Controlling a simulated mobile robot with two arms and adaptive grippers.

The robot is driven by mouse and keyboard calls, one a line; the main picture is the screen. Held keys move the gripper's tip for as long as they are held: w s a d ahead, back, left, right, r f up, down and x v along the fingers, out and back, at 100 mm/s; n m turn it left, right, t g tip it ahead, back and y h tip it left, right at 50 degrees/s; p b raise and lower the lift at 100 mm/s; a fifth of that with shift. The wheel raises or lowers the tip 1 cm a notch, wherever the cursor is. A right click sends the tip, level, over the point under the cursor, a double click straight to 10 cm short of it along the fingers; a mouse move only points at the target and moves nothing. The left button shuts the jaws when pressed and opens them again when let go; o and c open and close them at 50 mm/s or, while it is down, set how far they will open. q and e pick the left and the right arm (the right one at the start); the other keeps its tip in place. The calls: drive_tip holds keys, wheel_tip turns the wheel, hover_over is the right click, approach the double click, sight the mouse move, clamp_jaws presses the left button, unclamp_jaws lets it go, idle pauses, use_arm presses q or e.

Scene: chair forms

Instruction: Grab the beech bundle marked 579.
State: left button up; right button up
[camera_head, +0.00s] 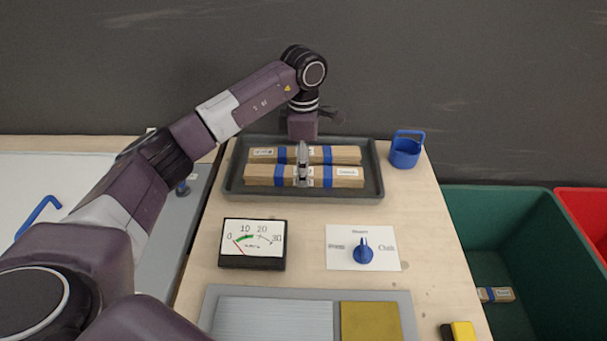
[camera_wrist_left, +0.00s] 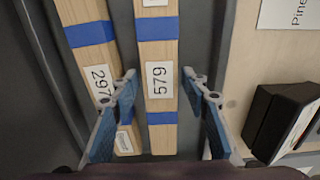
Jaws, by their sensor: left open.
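The beech bundle marked 579 (camera_wrist_left: 158,80) is a pale wood stick bundle with blue bands and a white label. In the head view it is the nearer bundle (camera_head: 258,175) in the dark tray (camera_head: 230,187). My left gripper (camera_wrist_left: 159,76) is open above the tray. Its fingers are on either side of the 579 bundle, one over the gap towards the 297 bundle. Whether they touch the wood is unclear. My right gripper is not in view.
A blue cup (camera_head: 405,152) stands right of the tray. A meter (camera_head: 253,245) and a card with a blue knob (camera_head: 363,252) are in front. Green (camera_head: 470,215) and red (camera_head: 585,212) bins stand at right; another bundle (camera_head: 496,295) lies in the green one.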

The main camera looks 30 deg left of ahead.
use_arm(q)
drive_tip(key=c, duration=1.1)
clamp_jaws()
drive_tip(key=shift+r, duration=0.15)
